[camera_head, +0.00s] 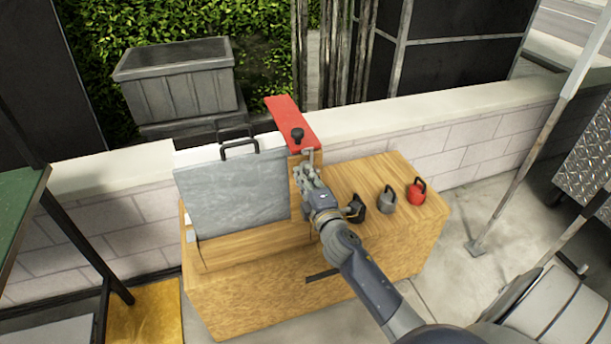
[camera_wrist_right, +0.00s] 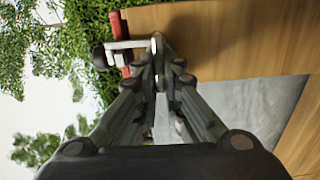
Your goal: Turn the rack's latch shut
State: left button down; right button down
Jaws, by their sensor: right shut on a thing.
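The rack (camera_head: 390,165) is a wooden stand holding a grey flat case (camera_head: 235,190) upright, with a dark handle on top. A red plate (camera_head: 284,110) with a black knob (camera_head: 297,134) sits at the case's upper right. The latch shows in the right wrist view as a light metal bar (camera_wrist_right: 128,44) running from the dark knob (camera_wrist_right: 101,57) to between my fingertips. My right gripper (camera_head: 303,168) is shut on the bar's end, in front of the red plate. The fingers hide part of the latch. My left gripper is not in view.
A black kettlebell (camera_head: 357,209), a grey kettlebell (camera_head: 387,200) and a red kettlebell (camera_head: 416,191) stand on the wooden top, right of my right gripper. A low block wall (camera_head: 455,139) runs behind. A grey bin (camera_head: 180,90) is beyond it.

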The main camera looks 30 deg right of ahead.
jog(key=shift+n, duration=0.3)
jog(key=c, duration=1.7)
grip_release()
jog(key=v, duration=1.2)
jog(key=shift+f, duration=0.1)
